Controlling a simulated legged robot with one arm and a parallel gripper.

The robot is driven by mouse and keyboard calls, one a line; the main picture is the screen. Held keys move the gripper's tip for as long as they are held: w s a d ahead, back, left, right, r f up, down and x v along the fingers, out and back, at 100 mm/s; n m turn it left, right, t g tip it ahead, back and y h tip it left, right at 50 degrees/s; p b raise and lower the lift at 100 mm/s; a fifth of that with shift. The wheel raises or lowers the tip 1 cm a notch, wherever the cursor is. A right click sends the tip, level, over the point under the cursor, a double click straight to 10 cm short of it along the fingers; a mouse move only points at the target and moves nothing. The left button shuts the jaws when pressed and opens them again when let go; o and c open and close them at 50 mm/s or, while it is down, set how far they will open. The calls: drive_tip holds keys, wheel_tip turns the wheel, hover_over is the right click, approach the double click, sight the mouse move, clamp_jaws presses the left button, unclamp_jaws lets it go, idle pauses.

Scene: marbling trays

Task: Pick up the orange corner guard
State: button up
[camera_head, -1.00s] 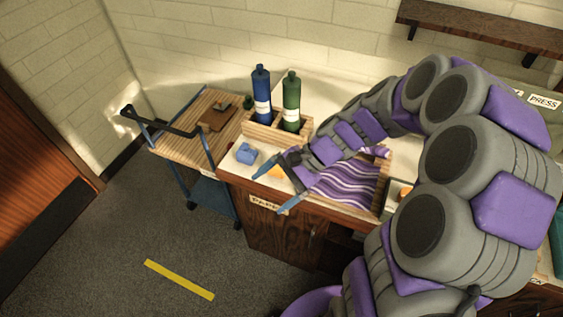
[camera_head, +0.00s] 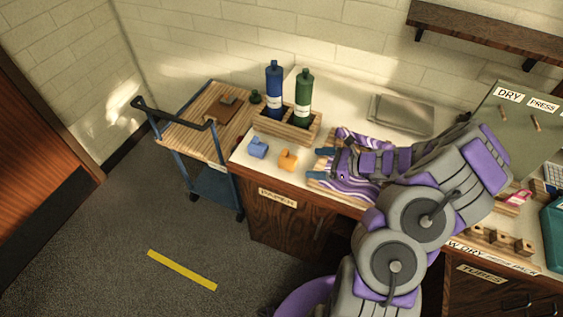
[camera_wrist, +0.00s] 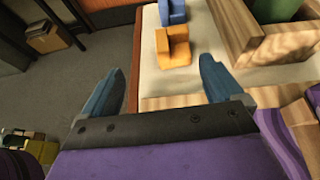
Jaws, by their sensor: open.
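The orange corner guard (camera_head: 288,160) lies on the white counter top near its front edge. In the wrist view the orange corner guard (camera_wrist: 173,47) sits ahead of the jaws, between their lines. My gripper (camera_head: 320,164) is open and empty, a short way to the right of the guard in the head view, pointing left toward it. Its two blue fingers stand wide apart in the wrist view (camera_wrist: 160,88). Nothing touches the guard there. A similar blue corner guard (camera_head: 258,147) lies just beyond it to the left, and also shows in the wrist view (camera_wrist: 172,12).
A wooden caddy (camera_head: 290,132) with a blue and a green bottle stands behind the guards. A tray (camera_head: 316,184) with purple marbling lies under my arm. A wheeled cart (camera_head: 180,135) stands at the left. A shelf (camera_head: 490,35) hangs at the upper right.

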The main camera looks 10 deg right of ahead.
sight(293, 160)
drive_tip(key=w+f, duration=0.1)
drive_tip(key=w+a+f+b, duration=0.1)
drive_tip(key=w, duration=0.1)
drive_tip(key=w+f+b, duration=0.1)
drive_tip(key=shift+w+a+f, duration=0.2)
drive_tip(key=shift+a+f, duration=0.15)
drive_tip(key=shift+f, duration=0.05)
drive_tip(key=a, duration=0.1)
drive_tip(key=w+a, duration=0.1)
drive_tip(key=a, duration=0.3)
drive_tip(key=shift+w+a+f+b, duration=0.15)
drive_tip(key=shift+w+f+b, duration=0.15)
drive_tip(key=shift+b, duration=0.1)
drive_tip(key=shift+w+a+f+b, duration=0.4)
drive_tip(key=shift+w+a+b, duration=0.1)
drive_tip(key=shift+w+a, duration=0.3)
drive_tip(key=shift+w+d+f, duration=0.1)
drive_tip(key=shift+w+f, duration=0.1)
drive_tip(key=shift+w, duration=0.1)
drive_tip(key=shift+w+d, duration=0.2)
drive_tip(key=shift+d, duration=0.45)
drive_tip(key=shift+a, duration=0.7)
drive_tip(key=shift+c, duration=0.6)
drive_tip(key=shift+a, duration=0.55)
drive_tip(key=c, duration=0.3)
drive_tip(key=shift+c, duration=0.8)
drive_tip(key=shift+d, duration=0.9)
drive_tip(key=c, duration=0.5)
